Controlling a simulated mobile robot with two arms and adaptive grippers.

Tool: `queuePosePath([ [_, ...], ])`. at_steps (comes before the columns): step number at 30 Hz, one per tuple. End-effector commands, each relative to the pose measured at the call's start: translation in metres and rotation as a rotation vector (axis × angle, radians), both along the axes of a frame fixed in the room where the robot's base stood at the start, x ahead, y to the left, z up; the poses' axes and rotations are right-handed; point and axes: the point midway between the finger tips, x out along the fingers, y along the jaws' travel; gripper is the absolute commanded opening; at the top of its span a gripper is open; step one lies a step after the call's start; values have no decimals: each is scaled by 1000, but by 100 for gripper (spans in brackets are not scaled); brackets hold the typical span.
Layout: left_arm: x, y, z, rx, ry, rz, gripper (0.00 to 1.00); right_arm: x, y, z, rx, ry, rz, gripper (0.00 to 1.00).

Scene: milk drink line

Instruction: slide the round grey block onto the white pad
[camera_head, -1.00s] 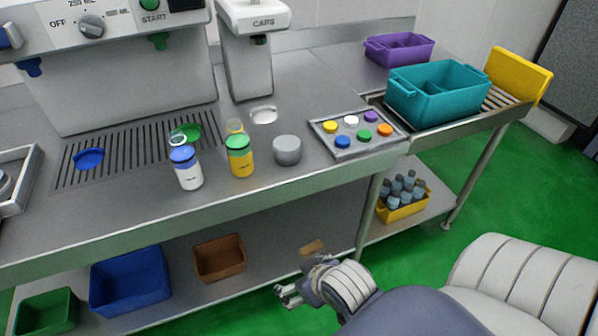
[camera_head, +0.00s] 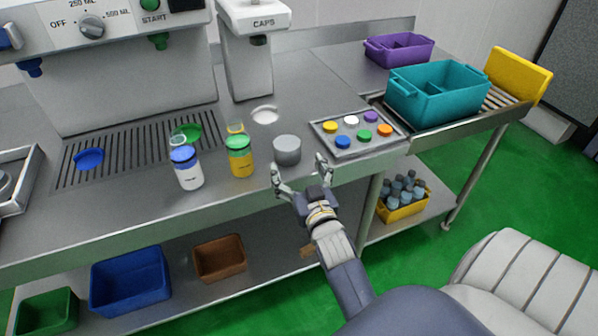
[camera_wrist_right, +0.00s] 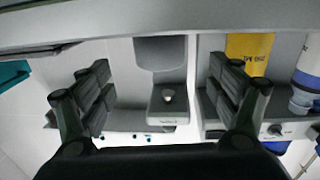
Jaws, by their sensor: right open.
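The round grey block (camera_head: 287,150) stands on the steel counter near its front edge, right of the yellow bottle (camera_head: 240,157). The white pad (camera_head: 265,115) lies flat behind it, below the caps dispenser (camera_head: 250,50), and looks empty. My right gripper (camera_head: 300,172) is open and empty at the counter's front edge, just in front of the block and apart from it. In the right wrist view, which looks upside down, the block (camera_wrist_right: 160,52) shows between the spread fingers of my right gripper (camera_wrist_right: 165,88). My left gripper is not in view.
A white bottle with a blue cap (camera_head: 186,168) stands left of the yellow one. A tray of coloured caps (camera_head: 352,153) lies close on the right. A teal crate (camera_head: 435,100) stands farther right. The counter between block and pad looks clear.

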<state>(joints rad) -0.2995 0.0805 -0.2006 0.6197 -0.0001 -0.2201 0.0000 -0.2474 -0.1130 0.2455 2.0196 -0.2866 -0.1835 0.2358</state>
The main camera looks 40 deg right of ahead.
Motion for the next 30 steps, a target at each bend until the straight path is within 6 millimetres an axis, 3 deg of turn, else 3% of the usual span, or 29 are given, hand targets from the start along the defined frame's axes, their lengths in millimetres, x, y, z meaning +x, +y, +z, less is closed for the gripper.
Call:
queuePosePath([
  [15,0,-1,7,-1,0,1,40,79,-26,1,-1,1,0,84],
  [21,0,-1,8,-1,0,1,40,92,-30,0,1,2,0,84],
  [30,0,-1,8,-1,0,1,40,94,-31,0,1,2,0,84],
])
